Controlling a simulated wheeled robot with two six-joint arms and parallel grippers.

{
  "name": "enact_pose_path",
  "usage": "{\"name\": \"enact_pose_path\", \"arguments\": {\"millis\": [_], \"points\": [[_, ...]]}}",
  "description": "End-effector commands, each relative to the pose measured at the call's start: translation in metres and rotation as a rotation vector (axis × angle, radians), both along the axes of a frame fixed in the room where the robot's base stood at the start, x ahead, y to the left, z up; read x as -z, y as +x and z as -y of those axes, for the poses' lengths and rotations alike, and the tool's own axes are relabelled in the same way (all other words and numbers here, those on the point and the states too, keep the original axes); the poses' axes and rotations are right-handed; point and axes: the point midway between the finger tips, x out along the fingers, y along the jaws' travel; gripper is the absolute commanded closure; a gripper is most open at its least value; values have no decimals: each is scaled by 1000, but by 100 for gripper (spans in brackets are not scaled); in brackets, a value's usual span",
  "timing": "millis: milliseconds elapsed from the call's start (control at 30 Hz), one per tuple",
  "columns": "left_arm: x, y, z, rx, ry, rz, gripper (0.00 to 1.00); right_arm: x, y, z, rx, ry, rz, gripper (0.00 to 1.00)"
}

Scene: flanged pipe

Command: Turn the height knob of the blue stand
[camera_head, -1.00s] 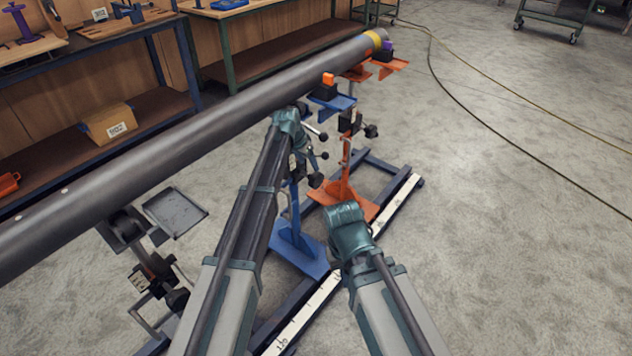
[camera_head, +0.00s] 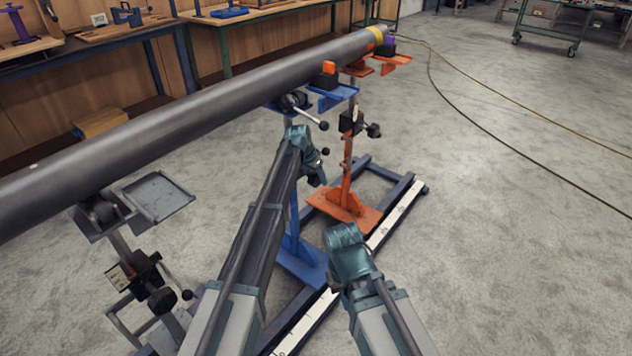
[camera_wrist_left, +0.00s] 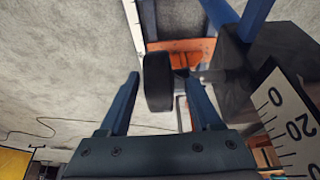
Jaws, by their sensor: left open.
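The blue stand (camera_head: 302,262) stands under the long grey pipe (camera_head: 200,110), with its upright post partly behind my left arm. My left gripper (camera_wrist_left: 162,80) is open in the left wrist view. A round black knob (camera_wrist_left: 158,82) on a short shaft appears between its fingertips; I cannot tell whether they touch it. A scale plate with numbers (camera_wrist_left: 290,120) is beside it. In the head view my left gripper (camera_head: 314,168) is at the blue post, and its fingers and the knob are hard to make out. My right gripper (camera_head: 342,245) is lower right, its fingers hidden.
An orange stand (camera_head: 345,200) with its own black knob (camera_head: 373,130) is just beyond the blue one. A grey stand with a tray (camera_head: 158,196) is at left. The stands share a floor rail (camera_head: 398,210). Floor at right is clear apart from cables.

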Motion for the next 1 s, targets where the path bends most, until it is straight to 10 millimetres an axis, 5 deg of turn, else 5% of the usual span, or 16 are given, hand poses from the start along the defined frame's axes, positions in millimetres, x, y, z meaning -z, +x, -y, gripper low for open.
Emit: {"name": "enact_pose_path", "arguments": {"millis": [167, 533, 1000], "points": [[-1, 0, 0, 0, 0, 0, 35, -1, 0, 0, 0, 0, 0, 100], [-1, 0, 0, 0, 0, 0, 100, -1, 0, 0, 0, 0, 0, 100], [4, -3, -1, -1, -47, 64, 100, 11, 0, 0, 0, -2, 1, 100]]}}
